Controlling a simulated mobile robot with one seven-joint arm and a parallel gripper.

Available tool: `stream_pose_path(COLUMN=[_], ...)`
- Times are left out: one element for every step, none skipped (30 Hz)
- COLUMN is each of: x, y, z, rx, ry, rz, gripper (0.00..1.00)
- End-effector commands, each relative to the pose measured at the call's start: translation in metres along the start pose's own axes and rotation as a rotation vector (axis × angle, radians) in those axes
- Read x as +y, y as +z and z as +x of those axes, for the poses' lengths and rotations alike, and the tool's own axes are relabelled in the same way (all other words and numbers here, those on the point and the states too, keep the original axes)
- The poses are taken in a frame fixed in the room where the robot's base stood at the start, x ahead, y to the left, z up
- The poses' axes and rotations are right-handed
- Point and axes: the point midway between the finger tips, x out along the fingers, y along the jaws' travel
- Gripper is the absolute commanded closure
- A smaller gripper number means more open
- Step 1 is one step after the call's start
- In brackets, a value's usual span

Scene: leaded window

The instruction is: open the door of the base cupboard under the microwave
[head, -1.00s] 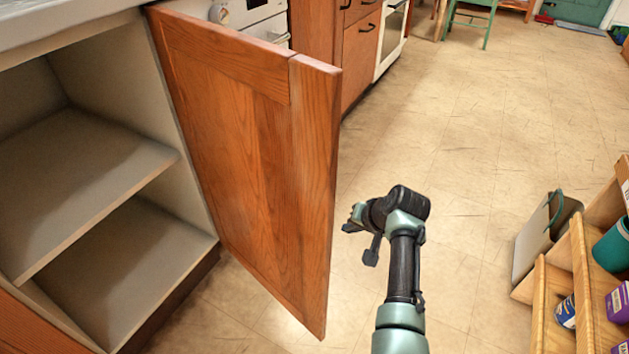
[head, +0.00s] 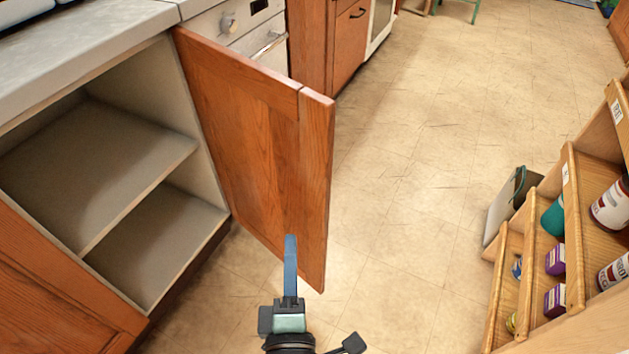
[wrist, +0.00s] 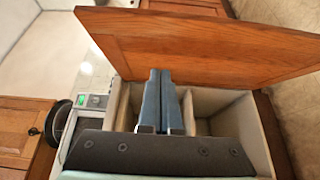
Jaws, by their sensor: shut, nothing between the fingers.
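The base cupboard door (head: 245,140) is orange-brown wood and stands wide open, swung out from the cupboard (head: 75,245). Its shelf (head: 100,165) and bare pale inside show. In the wrist view the door (wrist: 215,45) crosses the top, with the open cupboard (wrist: 228,118) below it. My gripper (head: 290,240) is shut and empty, its blue fingers overlapping the door's lower part in the head view. It also shows in the wrist view (wrist: 160,74), pointing toward the door's inner face. I cannot tell whether it touches. The door's handle is not visible.
A grey worktop (head: 95,60) runs above the cupboard. A white appliance with a green display (wrist: 93,101), perhaps the microwave, shows in the wrist view. A white stove (head: 245,35) stands beyond the door. A wooden rack (head: 575,240) with cans stands at right. Floor between is clear.

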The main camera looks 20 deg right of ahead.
Motion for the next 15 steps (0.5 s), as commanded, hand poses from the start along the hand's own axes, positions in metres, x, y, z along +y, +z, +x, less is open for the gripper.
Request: stream_pose_path(x=[0.003, 0.004, 0.005, 0.005, 0.004, 0.005, 0.006, 0.006, 0.006, 0.006, 0.006, 0.006, 0.007, 0.006, 0.006], y=[-0.003, -0.003, -0.004, -0.004, -0.003, -0.003, -0.003, -0.003, -0.003, -0.003, -0.003, -0.003, -0.003, -0.003, -0.003], z=[-0.001, -0.001, 0.002, 0.004, 0.007, 0.013, 0.017, 0.022, 0.028, 0.034, 0.039, 0.047, 0.052, 0.058, 0.065], rx=[0.009, 0.011, 0.012, 0.012, 0.011, 0.010, 0.010, 0.009, 0.009, 0.009, 0.009, 0.009, 0.009, 0.009, 0.008], ry=[0.004, 0.006, 0.007, 0.008, 0.007, 0.008, 0.008, 0.008, 0.008, 0.009, 0.008, 0.008, 0.008, 0.008, 0.008], rz=[-0.010, -0.014, -0.015, -0.016, -0.016, -0.016, -0.015, -0.014, -0.013, -0.014, -0.014, -0.013, -0.013, -0.013, -0.012], gripper=[1.00, 1.00, 1.00, 1.00, 1.00, 1.00, 1.00, 1.00, 1.00, 1.00, 1.00, 1.00, 1.00, 1.00, 1.00])
